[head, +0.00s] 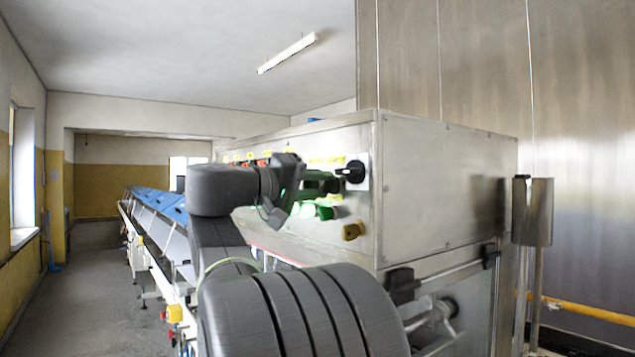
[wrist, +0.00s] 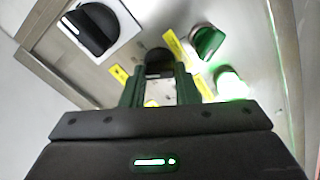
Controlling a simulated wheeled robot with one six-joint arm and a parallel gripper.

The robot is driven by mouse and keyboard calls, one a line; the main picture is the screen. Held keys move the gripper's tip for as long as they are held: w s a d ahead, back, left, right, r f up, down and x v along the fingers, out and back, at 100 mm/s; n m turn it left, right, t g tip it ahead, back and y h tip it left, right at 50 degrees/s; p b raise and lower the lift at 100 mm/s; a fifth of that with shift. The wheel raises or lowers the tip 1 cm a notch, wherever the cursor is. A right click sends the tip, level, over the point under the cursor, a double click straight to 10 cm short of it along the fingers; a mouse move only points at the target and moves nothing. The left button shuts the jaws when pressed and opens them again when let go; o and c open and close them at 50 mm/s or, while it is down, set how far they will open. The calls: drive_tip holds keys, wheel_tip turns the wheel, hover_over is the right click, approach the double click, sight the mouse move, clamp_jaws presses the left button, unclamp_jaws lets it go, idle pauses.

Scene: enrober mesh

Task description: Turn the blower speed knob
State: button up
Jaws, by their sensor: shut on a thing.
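The blower speed knob (wrist: 157,58) is a small dark round knob on the metal panel, in the upper middle of the wrist view. My gripper (wrist: 160,74) points at the panel and its two dark green fingers are shut on the knob, one on each side. The fingers hide part of the knob, and the label writing is too small to read. In the head view my gripper (head: 328,184) is at the right part of the control panel (head: 345,140), and the knob is hidden behind the fingers.
A big black rotary switch (wrist: 95,28) on a white plate sits left of the knob. A green selector (wrist: 208,42) and a lit green button (wrist: 231,84) sit to its right. A brownish knob (head: 353,231) is low on the panel. A blue conveyor (head: 160,208) runs back at left.

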drive_tip(key=shift+f+n+p, duration=0.1)
drive_tip(key=shift+n+p, duration=1.45)
drive_tip(key=shift+n, duration=1.45)
drive_tip(key=o, duration=1)
drive_tip(key=b+v, duration=0.3)
drive_tip(key=v, duration=1.1)
drive_tip(key=shift+w+d, duration=0.1)
